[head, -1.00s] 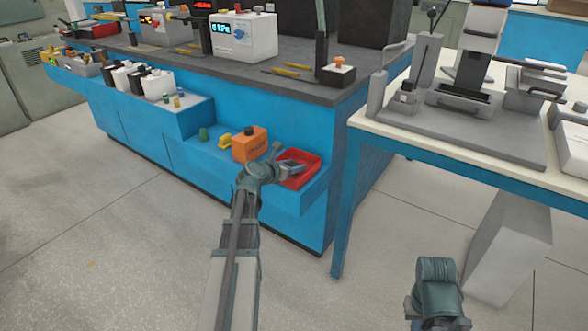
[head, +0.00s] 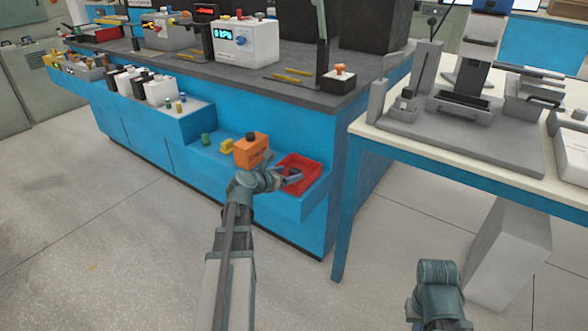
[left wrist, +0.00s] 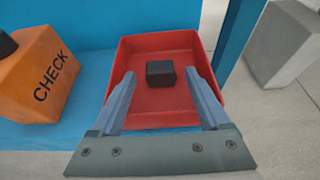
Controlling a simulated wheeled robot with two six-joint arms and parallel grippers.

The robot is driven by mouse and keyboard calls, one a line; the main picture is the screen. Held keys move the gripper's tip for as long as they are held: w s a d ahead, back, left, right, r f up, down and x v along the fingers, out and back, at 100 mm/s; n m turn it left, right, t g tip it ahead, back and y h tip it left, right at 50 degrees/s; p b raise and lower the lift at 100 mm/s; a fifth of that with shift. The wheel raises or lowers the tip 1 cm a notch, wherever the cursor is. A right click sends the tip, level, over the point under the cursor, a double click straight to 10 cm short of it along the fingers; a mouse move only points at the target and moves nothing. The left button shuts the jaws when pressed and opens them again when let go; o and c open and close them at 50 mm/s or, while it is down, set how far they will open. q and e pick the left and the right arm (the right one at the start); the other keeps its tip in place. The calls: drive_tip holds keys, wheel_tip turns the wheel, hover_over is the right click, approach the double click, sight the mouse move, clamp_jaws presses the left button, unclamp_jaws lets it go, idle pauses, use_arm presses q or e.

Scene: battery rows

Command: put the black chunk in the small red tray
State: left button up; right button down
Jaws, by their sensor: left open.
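The small red tray (head: 313,172) sits at the right end of the low blue ledge in the head view. It also shows in the left wrist view (left wrist: 150,45). The black chunk (left wrist: 160,73) lies inside the tray, on its floor, in the left wrist view. My left gripper (head: 286,174) reaches over the tray. In the left wrist view its fingers (left wrist: 160,86) are open, one on each side and just short of the chunk, with a gap to it. My right arm shows at the lower right of the head view; its fingers are not seen.
An orange box marked CHECK (head: 250,151) stands just left of the tray. A yellow piece (head: 227,146) and a green piece (head: 206,140) are farther left on the ledge. The white-topped table (head: 440,150) stands to the right, with open floor in front.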

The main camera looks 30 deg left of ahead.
use_arm(q)
drive_tip(key=p+v, duration=0.2)
drive_tip(key=v, duration=0.5)
drive_tip(key=shift+s, duration=0.3)
drive_tip(key=shift+r, duration=0.1)
